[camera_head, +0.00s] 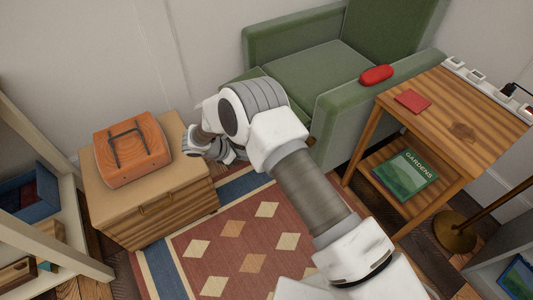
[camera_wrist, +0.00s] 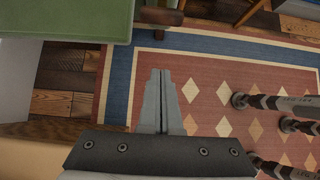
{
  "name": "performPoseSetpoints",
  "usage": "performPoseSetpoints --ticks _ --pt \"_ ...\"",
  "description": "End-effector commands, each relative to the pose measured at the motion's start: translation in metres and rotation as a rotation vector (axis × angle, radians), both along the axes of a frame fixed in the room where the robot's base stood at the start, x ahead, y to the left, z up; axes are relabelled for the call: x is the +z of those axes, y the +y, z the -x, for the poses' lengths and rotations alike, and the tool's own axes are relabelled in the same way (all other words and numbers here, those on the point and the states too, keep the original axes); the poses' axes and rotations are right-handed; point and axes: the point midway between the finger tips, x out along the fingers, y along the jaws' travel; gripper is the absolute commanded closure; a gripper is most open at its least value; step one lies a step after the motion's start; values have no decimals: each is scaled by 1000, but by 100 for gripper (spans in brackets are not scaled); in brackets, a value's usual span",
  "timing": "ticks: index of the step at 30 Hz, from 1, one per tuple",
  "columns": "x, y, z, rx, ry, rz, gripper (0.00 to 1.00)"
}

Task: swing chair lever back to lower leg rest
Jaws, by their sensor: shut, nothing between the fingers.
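The green armchair (camera_head: 318,72) stands at the back, with its seat and near armrest in view. My arm covers much of its front, so I cannot tell how the leg rest stands. A small brown bit (camera_head: 311,141) shows at the chair's lower front beside my arm; I cannot tell whether it is the lever. In the wrist view a green padded edge (camera_wrist: 65,20) of the chair is at the upper left, with a dark piece (camera_wrist: 158,15) beside it. My gripper (camera_wrist: 160,73) is shut and empty, pointing toward that edge and apart from it, above the rug.
A wooden cabinet (camera_head: 150,218) with an orange wooden box (camera_head: 132,165) stands left. A side table (camera_head: 450,105) with a red book (camera_head: 412,101) stands right, close to the chair. A red case (camera_head: 376,75) lies on the armrest.

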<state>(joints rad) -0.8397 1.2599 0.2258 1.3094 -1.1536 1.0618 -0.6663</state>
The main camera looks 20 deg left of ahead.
Motion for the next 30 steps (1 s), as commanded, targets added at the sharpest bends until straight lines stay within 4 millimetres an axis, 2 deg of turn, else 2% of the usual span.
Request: performPoseSetpoints --ticks 5,17,21,30 --pt "-15 -8 -8 -3 1 1 100" --pt "-81 -44 -50 -5 1 0 100" --pt "-58 -49 -59 -3 -3 -3 100" --pt "-41 -55 -64 -2 0 -1 100"
